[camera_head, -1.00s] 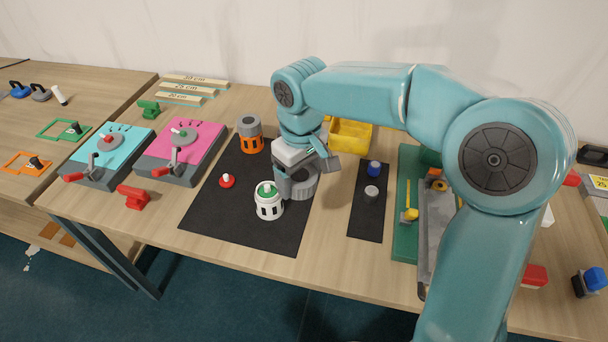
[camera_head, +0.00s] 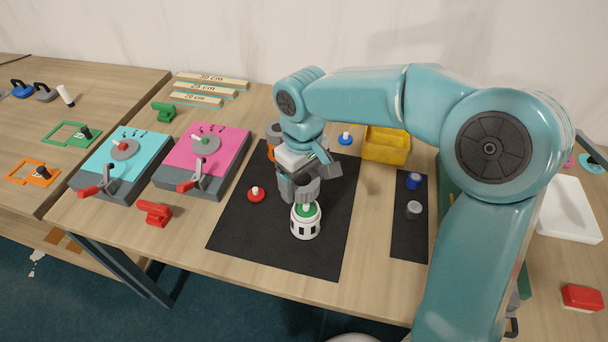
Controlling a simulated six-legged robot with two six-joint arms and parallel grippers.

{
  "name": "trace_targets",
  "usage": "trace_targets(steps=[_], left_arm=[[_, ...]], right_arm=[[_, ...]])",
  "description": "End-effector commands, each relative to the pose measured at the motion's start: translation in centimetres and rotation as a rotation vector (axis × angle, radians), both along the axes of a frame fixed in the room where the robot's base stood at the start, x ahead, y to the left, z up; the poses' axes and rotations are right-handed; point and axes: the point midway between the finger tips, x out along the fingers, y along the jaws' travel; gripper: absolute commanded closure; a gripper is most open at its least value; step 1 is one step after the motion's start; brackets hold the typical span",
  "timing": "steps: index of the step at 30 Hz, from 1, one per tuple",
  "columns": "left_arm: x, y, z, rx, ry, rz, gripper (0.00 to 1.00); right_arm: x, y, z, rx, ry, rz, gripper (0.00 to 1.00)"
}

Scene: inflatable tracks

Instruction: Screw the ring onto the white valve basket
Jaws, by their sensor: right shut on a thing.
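The white valve basket (camera_head: 305,229) stands upright on the black mat (camera_head: 272,242), with a green valve (camera_head: 308,210) with a white stem in its top. My right gripper (camera_head: 300,181) is shut on a grey ring (camera_head: 306,191). The ring is held close above or just behind the basket's top and overlaps the valve stem in the picture. I cannot tell whether ring and basket touch. My left gripper is not in view.
An orange basket (camera_head: 270,152) with a grey top is partly hidden behind my gripper. A red valve (camera_head: 256,194) lies left on the mat, a blue valve (camera_head: 345,139) at the back. A yellow bin (camera_head: 386,147) and a narrow dark mat (camera_head: 408,240) stand to the right.

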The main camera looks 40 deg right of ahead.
Motion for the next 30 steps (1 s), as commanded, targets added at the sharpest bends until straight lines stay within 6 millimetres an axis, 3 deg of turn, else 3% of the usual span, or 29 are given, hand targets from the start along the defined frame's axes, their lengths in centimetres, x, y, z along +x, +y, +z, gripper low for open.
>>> trace_targets(steps=[11, 30], left_arm=[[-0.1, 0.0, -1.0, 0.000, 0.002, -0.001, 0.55], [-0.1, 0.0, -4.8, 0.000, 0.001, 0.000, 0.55]], right_arm=[[-0.8, -0.5, -1.3, 0.000, 0.009, -0.005, 0.52], [-0.5, -0.6, -6.0, 0.000, 0.009, -0.006, 0.52]])
